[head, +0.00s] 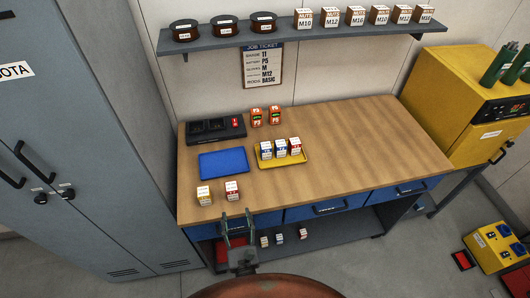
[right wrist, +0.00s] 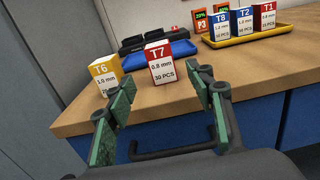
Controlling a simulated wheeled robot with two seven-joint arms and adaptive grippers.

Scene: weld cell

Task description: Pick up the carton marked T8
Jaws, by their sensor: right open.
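The carton marked T8, blue and white, stands upright at the left end of a row of three on the yellow tray (head: 283,163). It shows in the head view (head: 266,150) and at the upper right of the right wrist view (right wrist: 221,27). My right gripper (head: 237,214) is open and empty at the table's front edge. Its green pads (right wrist: 166,80) stand apart, with the red T7 carton (right wrist: 160,64) beyond them. The T8 carton is farther back and to the right of this gripper. My left gripper is not in view.
T2 (right wrist: 244,22) and T1 (right wrist: 264,19) stand right of T8 on the tray. The yellow T6 carton (right wrist: 104,73) stands left of T7 near the front edge. An empty blue tray (head: 223,163) and orange P-marked boxes (head: 257,117) lie behind. The table's right half is clear.

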